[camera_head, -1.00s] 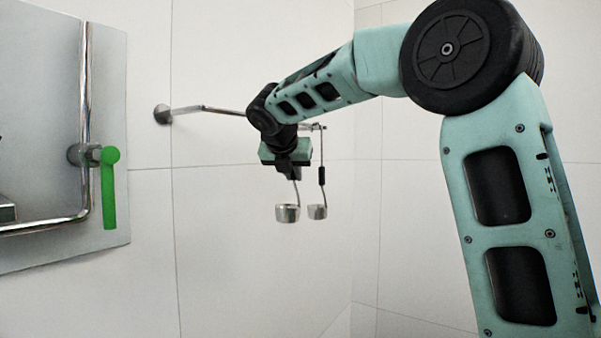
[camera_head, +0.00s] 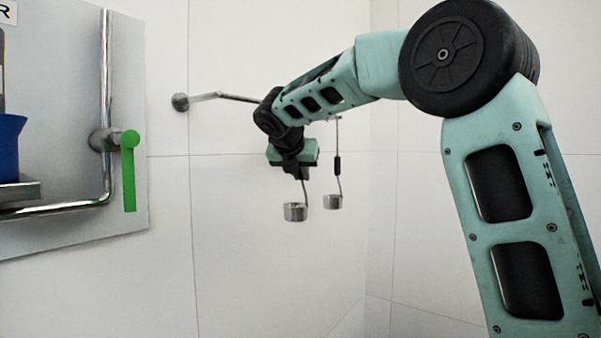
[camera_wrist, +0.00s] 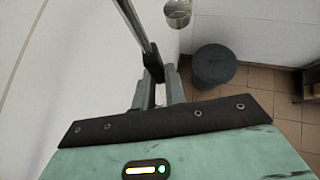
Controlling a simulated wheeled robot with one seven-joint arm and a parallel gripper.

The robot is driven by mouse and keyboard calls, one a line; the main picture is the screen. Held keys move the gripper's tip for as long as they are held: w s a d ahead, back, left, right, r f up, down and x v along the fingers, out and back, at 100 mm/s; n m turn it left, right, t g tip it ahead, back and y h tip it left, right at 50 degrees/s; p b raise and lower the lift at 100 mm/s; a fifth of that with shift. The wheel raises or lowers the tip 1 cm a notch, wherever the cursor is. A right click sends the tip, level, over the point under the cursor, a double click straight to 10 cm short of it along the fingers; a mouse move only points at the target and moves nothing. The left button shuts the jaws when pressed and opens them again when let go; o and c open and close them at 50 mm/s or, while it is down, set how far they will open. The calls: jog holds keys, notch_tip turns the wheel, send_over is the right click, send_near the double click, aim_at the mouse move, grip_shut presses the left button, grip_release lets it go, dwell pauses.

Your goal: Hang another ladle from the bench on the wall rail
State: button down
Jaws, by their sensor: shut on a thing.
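My gripper (camera_head: 302,172) points down in front of the wall and is shut on a ladle. The held ladle (camera_head: 295,212) hangs below it, with its small metal cup lowest. The wall rail (camera_head: 225,96) runs right from its round wall mount, and my arm hides its middle. A second ladle (camera_head: 333,201), with a black grip, hangs from the rail's right end, a little right of the held one and apart from it. In the wrist view, a black part (camera_wrist: 153,66) on a metal rod lies at my fingertips. A metal cup shows beyond; I cannot tell which ladle it belongs to.
A green lever (camera_head: 129,170) on a metal pipe stands out from a grey panel at left. A blue container (camera_head: 9,147) is at the left edge. A dark round bin (camera_wrist: 214,66) stands on the tiled floor. The wall below the ladles is clear.

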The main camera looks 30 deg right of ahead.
jog(key=c, duration=1.4)
grip_release()
jog(key=shift+o, duration=0.2)
jog(key=shift+a, duration=0.1)
jog(key=b+v, duration=0.3)
jog(key=v, duration=1.4)
jog(key=shift+r+b, duration=0.2)
jog(key=shift+b, duration=0.15)
jog(key=shift+s, duration=0.15)
